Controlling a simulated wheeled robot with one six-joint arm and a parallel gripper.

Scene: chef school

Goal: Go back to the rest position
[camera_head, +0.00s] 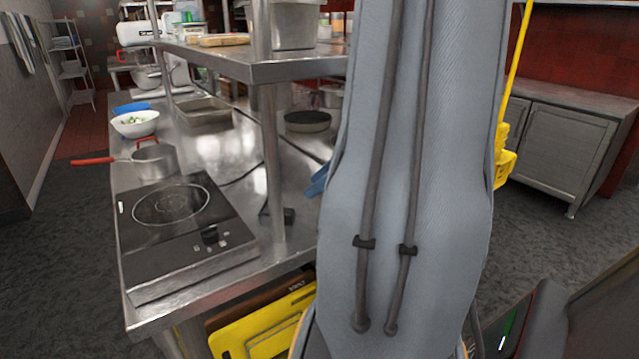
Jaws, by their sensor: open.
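My arm fills the middle and right of the head view as a large grey link with two dark cables. It stands upright and very close to the camera. My gripper is not in view. The arm hides part of the steel worktable (225,155) and whatever stands behind it. A small piece of something blue (318,181) shows at the arm's left edge, too covered to name.
An induction hob (170,204), a red-handled saucepan (155,161), a white bowl (136,124) and a steel tray (204,111) stand on the worktable. A steel shelf (270,70) hangs over it. A yellow board (262,325) is below. Open floor lies left.

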